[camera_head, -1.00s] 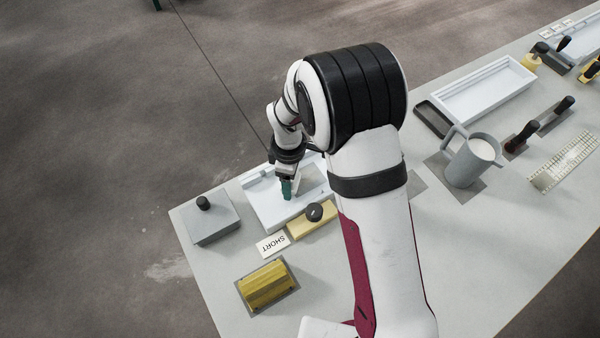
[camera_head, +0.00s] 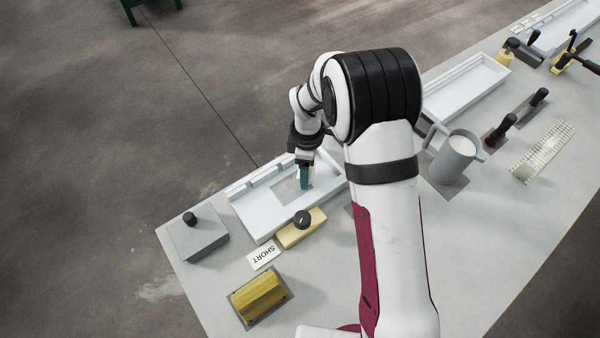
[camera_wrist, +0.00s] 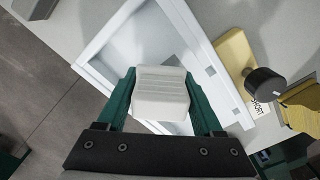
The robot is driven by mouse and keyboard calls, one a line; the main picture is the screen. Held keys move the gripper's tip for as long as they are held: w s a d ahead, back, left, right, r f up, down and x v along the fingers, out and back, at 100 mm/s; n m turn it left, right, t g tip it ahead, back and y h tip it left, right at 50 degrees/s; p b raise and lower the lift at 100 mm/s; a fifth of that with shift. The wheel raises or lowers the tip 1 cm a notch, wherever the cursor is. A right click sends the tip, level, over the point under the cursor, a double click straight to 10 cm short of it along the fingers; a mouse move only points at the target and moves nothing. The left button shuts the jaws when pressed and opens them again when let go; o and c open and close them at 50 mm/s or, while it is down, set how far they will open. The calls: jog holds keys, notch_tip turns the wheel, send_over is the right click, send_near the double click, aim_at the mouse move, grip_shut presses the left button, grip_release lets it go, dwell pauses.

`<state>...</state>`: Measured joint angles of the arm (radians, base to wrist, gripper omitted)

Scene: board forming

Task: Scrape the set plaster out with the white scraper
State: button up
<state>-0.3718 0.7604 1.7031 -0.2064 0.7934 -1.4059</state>
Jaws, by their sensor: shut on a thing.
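My gripper (camera_head: 304,182) has green fingers and is over the right part of a white tray (camera_head: 253,219) in the head view. In the wrist view my gripper (camera_wrist: 160,82) is shut on the white scraper (camera_wrist: 160,98), a ribbed white block between the fingers. The scraper's lower end and any contact with the tray are hidden. A grey patch (camera_head: 286,193), possibly the set plaster, lies on the tray floor left of the gripper. The tray also shows in the wrist view (camera_wrist: 98,48), beyond the fingers.
A yellow block with a black knob (camera_head: 301,229) stands at the tray's front, near a "SHORT" card (camera_head: 264,255). A grey block (camera_head: 199,242) stands left, and a yellow form (camera_head: 259,296) in front. A grey jug (camera_head: 453,160) and another long tray (camera_head: 467,90) are to the right.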

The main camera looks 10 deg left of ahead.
jog(key=shift+r, duration=3.75)
